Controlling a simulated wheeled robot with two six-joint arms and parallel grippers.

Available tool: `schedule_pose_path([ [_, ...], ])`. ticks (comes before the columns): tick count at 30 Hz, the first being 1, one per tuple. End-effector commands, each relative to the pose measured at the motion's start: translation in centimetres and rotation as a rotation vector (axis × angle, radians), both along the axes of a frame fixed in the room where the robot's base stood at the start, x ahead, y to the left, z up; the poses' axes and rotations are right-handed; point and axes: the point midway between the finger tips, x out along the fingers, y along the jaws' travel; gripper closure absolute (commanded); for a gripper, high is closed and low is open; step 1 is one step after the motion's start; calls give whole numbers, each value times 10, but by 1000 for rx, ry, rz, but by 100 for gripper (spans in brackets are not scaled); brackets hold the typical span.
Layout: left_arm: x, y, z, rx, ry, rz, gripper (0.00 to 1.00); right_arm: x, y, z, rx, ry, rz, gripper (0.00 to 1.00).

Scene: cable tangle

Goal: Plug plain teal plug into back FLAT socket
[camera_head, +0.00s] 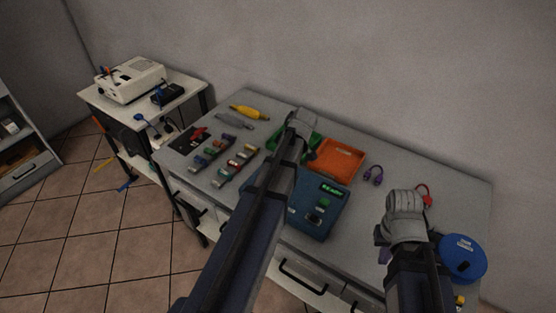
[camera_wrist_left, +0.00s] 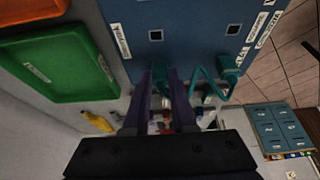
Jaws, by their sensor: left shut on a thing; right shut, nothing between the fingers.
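My left gripper (camera_wrist_left: 163,88) is shut on a teal plug (camera_wrist_left: 158,74), mostly hidden between its purple fingers. In the left wrist view it is just beside the blue unit (camera_wrist_left: 195,45), which has two square dark sockets (camera_wrist_left: 155,35) (camera_wrist_left: 233,30) with white labels too small to read. A teal cable (camera_wrist_left: 203,84) loops toward another teal connector (camera_wrist_left: 228,66) at the unit's right side. In the head view the blue unit (camera_head: 328,222) stands on the table behind my left arm, and the left fingertips are hidden. My right gripper (camera_head: 383,247) is shut and empty at the right.
Green (camera_wrist_left: 62,62) and orange (camera_head: 338,158) trays lie by the unit. A yellow tool (camera_head: 250,112), several small connectors (camera_head: 212,150), purple (camera_head: 373,175) and red (camera_head: 424,193) cable items and a blue round case (camera_head: 462,258) share the table (camera_head: 450,190). A side table (camera_head: 190,90) stands left.

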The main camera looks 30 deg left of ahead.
Motion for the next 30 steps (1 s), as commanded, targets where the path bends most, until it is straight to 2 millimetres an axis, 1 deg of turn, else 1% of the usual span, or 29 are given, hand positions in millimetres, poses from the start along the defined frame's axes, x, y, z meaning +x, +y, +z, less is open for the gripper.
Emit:
schedule_pose_path([
  [1,0,0,-2,-1,0,0,100,0,0,-2,0,0,0,100],
  [4,0,0,-1,-1,0,0,100,0,0,-1,0,0,0,100],
  [5,0,0,-1,-1,0,0,72,0,0,-1,0,0,0,100],
  [13,0,0,-1,-1,0,0,42,0,0,-1,0,0,0,100],
  [14,0,0,-1,-1,0,0,41,0,0,-1,0,0,0,100],
  [23,0,-1,1,-1,0,0,41,0,0,1,0,0,0,100],
  [26,0,-2,5,-1,0,0,41,0,0,5,0,0,0,100],
  [30,-1,-6,17,-1,0,-1,41,0,0,17,0,0,0,100],
])
